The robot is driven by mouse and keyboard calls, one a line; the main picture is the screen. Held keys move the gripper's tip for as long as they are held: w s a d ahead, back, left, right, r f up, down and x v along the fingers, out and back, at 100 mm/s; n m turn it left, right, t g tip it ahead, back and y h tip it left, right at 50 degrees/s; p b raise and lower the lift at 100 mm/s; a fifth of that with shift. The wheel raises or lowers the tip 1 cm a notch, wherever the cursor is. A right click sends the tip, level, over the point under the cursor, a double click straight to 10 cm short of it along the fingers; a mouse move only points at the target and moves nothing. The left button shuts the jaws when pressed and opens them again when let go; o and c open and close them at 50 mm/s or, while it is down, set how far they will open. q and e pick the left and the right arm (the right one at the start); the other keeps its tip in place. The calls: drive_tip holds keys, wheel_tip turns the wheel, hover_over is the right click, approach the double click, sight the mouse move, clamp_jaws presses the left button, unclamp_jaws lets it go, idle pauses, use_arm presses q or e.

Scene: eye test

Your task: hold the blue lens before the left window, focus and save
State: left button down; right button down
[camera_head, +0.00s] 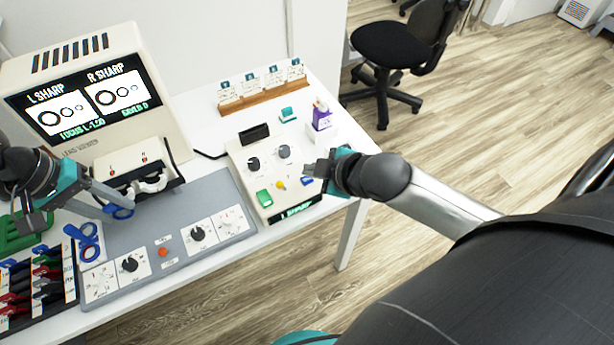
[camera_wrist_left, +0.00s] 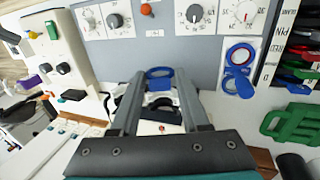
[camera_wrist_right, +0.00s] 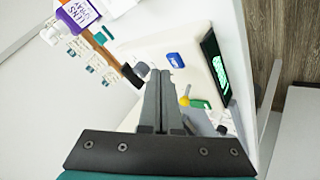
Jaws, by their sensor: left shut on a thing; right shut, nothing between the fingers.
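My left gripper (camera_head: 112,203) is shut on a blue ring-shaped lens (camera_head: 121,212), held at the front of the viewer's white eyepiece (camera_head: 132,160). The left wrist view shows the lens (camera_wrist_left: 159,72) between the fingertips. I cannot tell which window it covers. My right gripper (camera_head: 312,169) is shut and empty above the control box (camera_head: 240,165). In the right wrist view its tips (camera_wrist_right: 163,72) are close to a blue button (camera_wrist_right: 175,60); touching is unclear. The box display (camera_head: 297,210) reads L SHARP.
Another blue ringed piece (camera_head: 88,241) lies on a white plate. A grey panel (camera_head: 180,215) carries dials and an orange button (camera_head: 163,252). A rack of coloured lenses (camera_head: 38,280) and a green holder (camera_head: 20,228) are left. A purple bottle (camera_head: 321,117) stands behind the box.

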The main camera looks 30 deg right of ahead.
drive_tip(key=shift+f, duration=0.15)
drive_tip(key=shift+f, duration=0.3)
drive_tip(key=shift+f, duration=0.4)
idle(1.0)
drive_tip(key=shift+r, duration=0.8)
drive_tip(key=shift+r, duration=2.55)
drive_tip(key=shift+f, duration=0.15)
